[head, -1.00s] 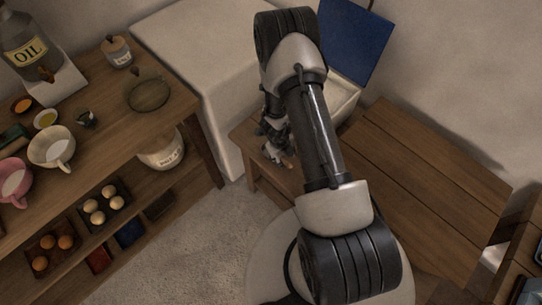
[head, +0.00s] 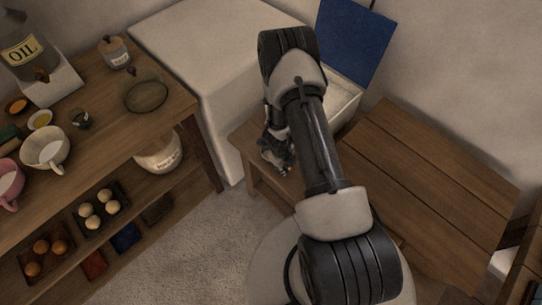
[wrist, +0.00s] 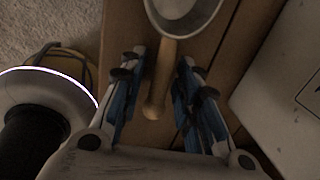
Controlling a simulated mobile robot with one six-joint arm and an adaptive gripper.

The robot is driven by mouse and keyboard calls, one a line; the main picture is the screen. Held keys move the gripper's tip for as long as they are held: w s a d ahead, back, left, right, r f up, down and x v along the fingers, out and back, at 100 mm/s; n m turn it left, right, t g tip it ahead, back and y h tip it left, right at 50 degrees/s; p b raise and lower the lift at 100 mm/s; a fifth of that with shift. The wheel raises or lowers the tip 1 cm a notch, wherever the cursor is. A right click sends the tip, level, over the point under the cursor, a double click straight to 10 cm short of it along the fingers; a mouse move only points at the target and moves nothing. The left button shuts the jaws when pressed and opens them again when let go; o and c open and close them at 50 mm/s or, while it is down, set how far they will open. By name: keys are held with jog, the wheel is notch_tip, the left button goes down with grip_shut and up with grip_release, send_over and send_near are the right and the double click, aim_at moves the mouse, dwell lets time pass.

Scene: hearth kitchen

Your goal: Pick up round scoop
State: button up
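The round scoop (wrist: 183,14) shows in the wrist view, with a pale metal bowl at the top edge and a wooden handle (wrist: 158,92) pointing down the picture. It lies over a wooden surface. My gripper (wrist: 163,66) is open, with one blue-padded finger on each side of the handle and gaps between the pads and the wood. In the head view my gripper (head: 276,158) is low over the small wooden bench (head: 243,140), partly behind my arm, and I cannot make out the scoop there.
A white box (head: 343,108) with a raised blue lid (head: 352,40) stands behind my arm; a pale wall of it borders the wooden surface. A wooden table (head: 430,170) is at right. A shelf unit (head: 185,105) with jars, cups and eggs is at left.

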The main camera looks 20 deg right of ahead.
grip_shut()
jog(key=shift+r, duration=0.1)
notch_tip(320, 180, up, 28)
jog(key=p, duration=1.8)
